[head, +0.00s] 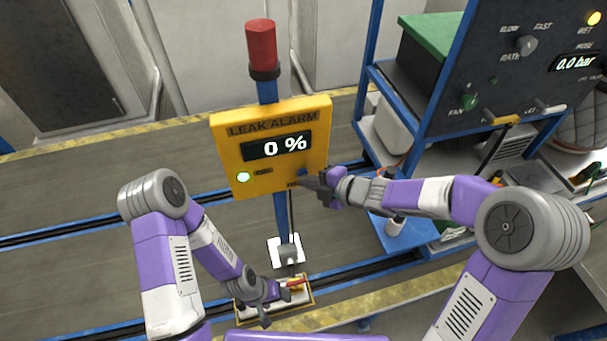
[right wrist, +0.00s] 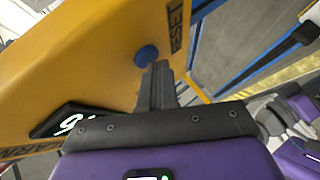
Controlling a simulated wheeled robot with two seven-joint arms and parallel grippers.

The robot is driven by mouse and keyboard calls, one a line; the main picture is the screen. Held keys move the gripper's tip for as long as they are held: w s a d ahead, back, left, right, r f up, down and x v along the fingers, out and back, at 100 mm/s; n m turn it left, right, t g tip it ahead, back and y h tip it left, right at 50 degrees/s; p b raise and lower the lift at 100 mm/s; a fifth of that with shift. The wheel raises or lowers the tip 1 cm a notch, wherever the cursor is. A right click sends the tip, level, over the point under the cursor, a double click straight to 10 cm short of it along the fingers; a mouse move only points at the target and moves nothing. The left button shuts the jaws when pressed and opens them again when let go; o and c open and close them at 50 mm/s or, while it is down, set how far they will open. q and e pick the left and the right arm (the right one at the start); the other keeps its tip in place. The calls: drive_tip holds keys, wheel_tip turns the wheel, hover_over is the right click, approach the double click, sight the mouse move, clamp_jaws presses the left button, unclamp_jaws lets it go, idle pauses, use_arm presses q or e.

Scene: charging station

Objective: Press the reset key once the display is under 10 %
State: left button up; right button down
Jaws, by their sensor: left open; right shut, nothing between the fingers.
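The yellow leak alarm box (head: 222,150) stands on a blue post, and its display (head: 285,146) reads "0 %". A green lamp (head: 243,177) glows at its lower left. The blue round reset key (right wrist: 146,55) sits beside the "RESET" label (right wrist: 177,25) in the right wrist view. My right gripper (head: 305,184) is shut and empty at the box's lower right. Its fingertips (right wrist: 158,68) are right at the key; I cannot tell whether they touch it. My left gripper (head: 279,306) is open, low down near a red handle (head: 296,283).
A yellow-edged tray (head: 310,303) lies below my left gripper. A red beacon (head: 261,45) tops the post. A dark control panel (head: 480,80) with knobs and a "0.0 bar" readout stands at the right on a blue frame.

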drive_tip(key=shift+s+d+b, duration=0.25)
drive_tip(key=shift+s+b, duration=0.05)
drive_tip(key=shift+s, duration=0.45)
drive_tip(key=shift+s, duration=0.1)
drive_tip(key=s, duration=0.1)
drive_tip(key=s+d, duration=0.1)
drive_tip(key=s, duration=0.1)
drive_tip(key=s+b, duration=0.1)
drive_tip(key=shift+s+d, duration=0.25)
drive_tip(key=shift+s, duration=0.05)
idle(0.7)
